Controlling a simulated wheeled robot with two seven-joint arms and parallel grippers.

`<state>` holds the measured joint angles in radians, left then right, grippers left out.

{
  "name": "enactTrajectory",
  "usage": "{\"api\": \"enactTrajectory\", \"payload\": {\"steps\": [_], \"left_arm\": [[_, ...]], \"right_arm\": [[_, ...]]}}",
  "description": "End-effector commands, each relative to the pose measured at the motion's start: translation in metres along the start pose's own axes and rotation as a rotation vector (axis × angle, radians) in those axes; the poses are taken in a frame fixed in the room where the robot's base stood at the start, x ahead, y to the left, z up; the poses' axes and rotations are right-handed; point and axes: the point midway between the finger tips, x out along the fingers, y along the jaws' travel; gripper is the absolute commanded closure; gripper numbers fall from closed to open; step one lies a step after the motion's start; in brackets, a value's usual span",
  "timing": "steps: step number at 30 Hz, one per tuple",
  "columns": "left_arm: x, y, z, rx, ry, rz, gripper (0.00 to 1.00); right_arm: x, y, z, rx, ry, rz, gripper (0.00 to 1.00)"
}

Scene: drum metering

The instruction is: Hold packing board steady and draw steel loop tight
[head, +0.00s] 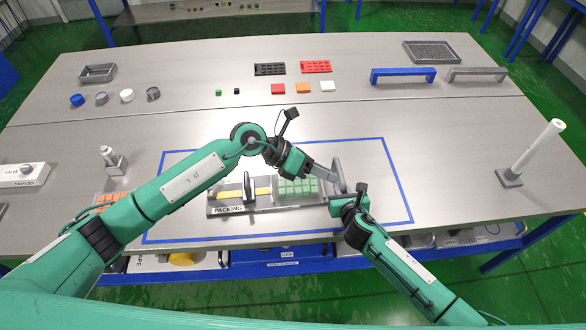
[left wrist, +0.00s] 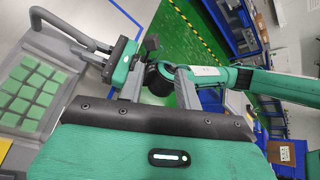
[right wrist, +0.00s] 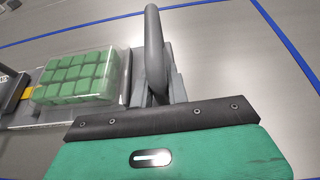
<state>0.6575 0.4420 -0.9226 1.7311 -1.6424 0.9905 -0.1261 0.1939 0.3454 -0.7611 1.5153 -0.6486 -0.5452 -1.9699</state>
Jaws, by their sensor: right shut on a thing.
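The packing board (head: 265,207) lies inside the blue taped outline, with a black upright slider (head: 248,186) on a yellow strip and a clear box of green cubes (head: 297,188). The steel loop (head: 337,166) stands at the board's right end; it is large in the right wrist view (right wrist: 154,45). My right gripper (right wrist: 155,88) is shut on the loop's lower part. My left gripper (head: 335,178) reaches over the cube box toward the loop. In the left wrist view its fingers (left wrist: 160,72) are apart with nothing between them. Its contact with the board cannot be told.
A white post on a grey base (head: 508,177) stands at the right. Blue and grey handles (head: 403,75), a grey tray (head: 431,50) and small coloured blocks lie at the back. A small fixture (head: 115,165) stands at the left. The table right of the loop is clear.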

Motion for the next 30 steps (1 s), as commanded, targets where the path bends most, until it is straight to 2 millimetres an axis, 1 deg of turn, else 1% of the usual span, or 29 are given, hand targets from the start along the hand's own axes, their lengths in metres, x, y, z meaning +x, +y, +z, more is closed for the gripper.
{"api": "enactTrajectory", "payload": {"steps": [1, 5, 8, 11, 14, 18, 21, 24, 27, 30], "left_arm": [[0.0, 0.001, 0.0, -0.002, 0.001, 0.002, 0.66], [-0.006, 0.009, -0.003, -0.037, 0.028, 0.028, 0.66], [-0.019, 0.023, -0.01, -0.111, 0.077, 0.082, 0.66], [-0.04, 0.045, -0.02, -0.231, 0.143, 0.172, 0.66], [-0.066, 0.069, -0.03, -0.374, 0.204, 0.29, 0.66], [-0.108, 0.099, -0.043, -0.581, 0.255, 0.473, 0.66], [-0.139, 0.116, -0.051, -0.72, 0.269, 0.601, 0.66], [-0.165, 0.129, -0.057, -0.837, 0.266, 0.71, 0.66], [-0.184, 0.136, -0.061, -0.921, 0.257, 0.79, 0.66], [-0.195, 0.141, -0.063, -0.972, 0.249, 0.839, 0.66]], "right_arm": [[-0.001, 0.003, -0.005, 0.001, 0.007, 0.004, 1.0], [-0.001, 0.002, -0.005, 0.001, 0.007, 0.004, 1.0], [-0.001, 0.002, -0.005, 0.002, 0.007, 0.004, 1.0], [-0.001, 0.002, -0.005, 0.002, 0.007, 0.004, 1.0], [-0.001, 0.002, -0.005, 0.002, 0.007, 0.004, 1.0], [-0.001, 0.002, -0.005, 0.001, 0.007, 0.004, 1.0], [-0.001, 0.002, -0.005, 0.001, 0.007, 0.004, 1.0], [-0.001, 0.002, -0.005, 0.001, 0.007, 0.004, 1.0], [-0.001, 0.002, -0.005, 0.001, 0.007, 0.004, 1.0], [-0.001, 0.002, -0.005, 0.001, 0.007, 0.003, 1.0]]}}
